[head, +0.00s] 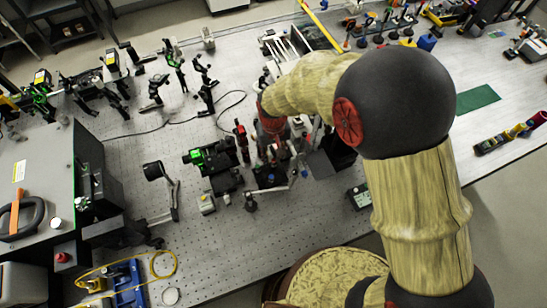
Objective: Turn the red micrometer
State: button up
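My arm reaches in from the lower right, and its wrist bends down over the optics cluster in the middle of the bench. My gripper is not clearly seen; the wrist and the dark parts below it hide its fingers. A small upright red part (241,131) stands just left of the wrist, near a green-lit device (207,155). It may be the red micrometer, but it is too small to be sure. I cannot tell whether my gripper touches anything.
The perforated metal bench (130,150) carries several black optic mounts. A large grey instrument (45,180) stands at left. A black lamp-like arm (163,185) stands left of the cluster. A green mat (478,99) lies at right. The bench front (290,215) is mostly clear.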

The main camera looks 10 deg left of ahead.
aim_at(273, 160)
notch_tip(273, 160, up, 9)
dwell(0.3)
dwell(0.5)
jog(key=s+d+r+m+t+b, duration=0.1)
jog(key=s+d+r+t+b, duration=0.1)
jog(key=s+d, duration=0.3)
jog(key=s+d+r+m+t+b, duration=0.1)
jog(key=s+d+r+b, duration=0.3)
jog(key=d, duration=0.9)
jog(key=s+d+r+m+t+b, duration=0.2)
jog(key=s+d+r+m+b, duration=0.1)
jog(key=d, duration=0.6)
jog(key=shift+s+r+t+b, duration=0.3)
jog(key=shift+s+r+b, duration=0.45)
jog(key=shift+s+b, duration=0.45)
jog(key=shift+s, duration=0.2)
